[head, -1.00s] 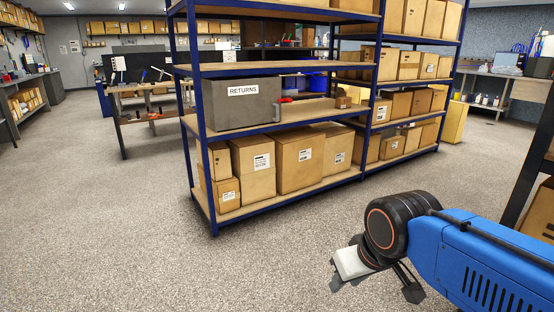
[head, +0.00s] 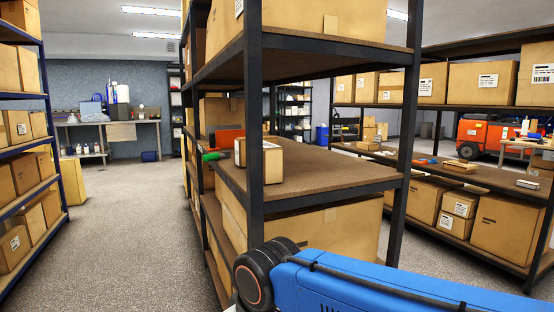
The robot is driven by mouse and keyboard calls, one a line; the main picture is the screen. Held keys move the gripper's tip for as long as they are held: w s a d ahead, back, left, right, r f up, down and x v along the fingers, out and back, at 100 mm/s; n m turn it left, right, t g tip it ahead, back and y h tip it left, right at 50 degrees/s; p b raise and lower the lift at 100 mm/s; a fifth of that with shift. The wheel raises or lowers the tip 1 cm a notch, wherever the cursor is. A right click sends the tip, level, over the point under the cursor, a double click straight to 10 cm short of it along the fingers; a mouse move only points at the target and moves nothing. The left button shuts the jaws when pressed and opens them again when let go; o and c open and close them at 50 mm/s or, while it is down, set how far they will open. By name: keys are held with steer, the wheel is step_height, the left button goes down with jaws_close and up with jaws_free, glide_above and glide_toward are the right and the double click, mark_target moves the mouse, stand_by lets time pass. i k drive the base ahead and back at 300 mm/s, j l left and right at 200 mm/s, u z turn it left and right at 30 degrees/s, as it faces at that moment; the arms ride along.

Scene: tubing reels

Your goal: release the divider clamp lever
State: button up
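I cannot make out a divider clamp lever for certain in this view. A small green handle-like piece (head: 213,156) shows at the left edge of the middle board of the near dark shelf, beside an orange object (head: 225,138). Whether it belongs to a clamp is too small to tell. My blue arm reaches in along the bottom with its dark wrist joint at the lower middle. My gripper is below the picture's edge and out of view.
The near dark shelf (head: 310,170) stands close ahead and holds cartons, including a small box (head: 259,158). A blue-framed shelf (head: 45,125) stands at the left, with a clear carpeted aisle (head: 135,215) between. Another loaded shelf (head: 470,175) is at the right.

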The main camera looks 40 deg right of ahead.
mark_target(226, 154)
steer(key=i+j+z, duration=0.2)
steer(key=z, duration=0.15)
steer(key=i+j+z, duration=0.15)
steer(key=j+z, duration=0.15)
steer(key=i+j+z, duration=0.1)
steer(key=j+z, duration=0.95)
steer(key=i+j+z, duration=0.1)
steer(key=j, duration=0.35)
steer(key=i+j+z, duration=0.1)
steer(key=j, duration=0.35)
steer(key=i+j+z, duration=0.1)
steer(key=j, duration=0.35)
steer(key=i+j, duration=0.2)
steer(key=j, duration=0.25)
steer(key=i+j+z, duration=0.15)
steer(key=j, duration=0.3)
